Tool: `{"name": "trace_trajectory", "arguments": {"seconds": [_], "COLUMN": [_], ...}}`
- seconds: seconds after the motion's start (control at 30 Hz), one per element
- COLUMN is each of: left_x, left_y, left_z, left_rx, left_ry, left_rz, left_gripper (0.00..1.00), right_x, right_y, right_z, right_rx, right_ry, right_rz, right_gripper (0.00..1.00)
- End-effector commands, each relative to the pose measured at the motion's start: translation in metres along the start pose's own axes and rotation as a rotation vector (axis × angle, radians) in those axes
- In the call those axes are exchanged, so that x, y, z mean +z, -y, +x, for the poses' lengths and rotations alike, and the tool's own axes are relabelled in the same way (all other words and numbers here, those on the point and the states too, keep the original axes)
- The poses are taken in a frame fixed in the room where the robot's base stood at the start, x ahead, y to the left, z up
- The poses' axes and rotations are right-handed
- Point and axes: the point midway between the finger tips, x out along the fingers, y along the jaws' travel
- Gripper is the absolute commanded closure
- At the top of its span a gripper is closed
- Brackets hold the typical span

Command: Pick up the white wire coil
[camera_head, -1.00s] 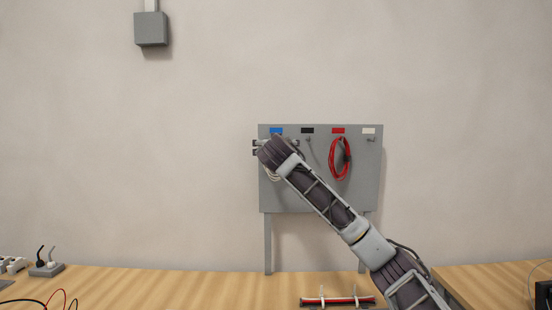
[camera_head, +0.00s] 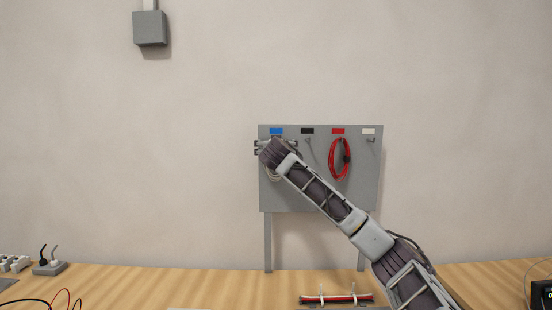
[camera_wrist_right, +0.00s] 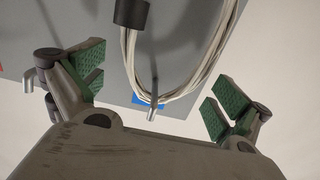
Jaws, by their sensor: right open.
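The white wire coil (camera_wrist_right: 131,62) hangs on the hook (camera_wrist_right: 153,104) below the blue label (camera_head: 276,131) of the grey panel. In the head view only a lower piece of the coil (camera_head: 274,176) shows, with the rest behind my right arm. My right gripper (camera_wrist_right: 157,86) is open, its green-padded fingers on either side of the coil in the wrist view. No grip on the coil shows. In the head view the right gripper (camera_head: 260,147) is at the panel's upper left, mostly covered by my wrist. My left gripper is out of view.
A red coil (camera_head: 339,158) hangs on the same grey panel (camera_head: 320,195), right of my wrist. The hooks under the black label (camera_head: 307,131) and white label (camera_head: 369,131) are bare. A red-and-black cable bundle (camera_head: 337,299) lies on the wooden table (camera_head: 180,285).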

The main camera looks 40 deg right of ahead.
Motion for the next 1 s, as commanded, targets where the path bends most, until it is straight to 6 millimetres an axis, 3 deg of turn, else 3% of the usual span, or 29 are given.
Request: {"name": "trace_trajectory", "arguments": {"seconds": [0.2,0.53,1.0], "left_x": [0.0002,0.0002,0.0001], "left_y": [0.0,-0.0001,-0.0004], "left_z": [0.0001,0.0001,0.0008], "left_rx": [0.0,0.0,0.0], "left_ry": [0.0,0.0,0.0], "left_rz": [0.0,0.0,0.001], "left_gripper": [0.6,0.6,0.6], "right_x": [0.0002,0.0002,-0.0073], "right_y": [0.0,0.0001,0.0003], "right_z": [-0.0001,-0.0002,-0.0008], "right_rx": [0.0,0.0,0.0], "right_ry": [0.0,0.0,-0.001], "right_rz": [0.0,0.0,0.002], "right_gripper": [0.0,0.42,0.43]}}
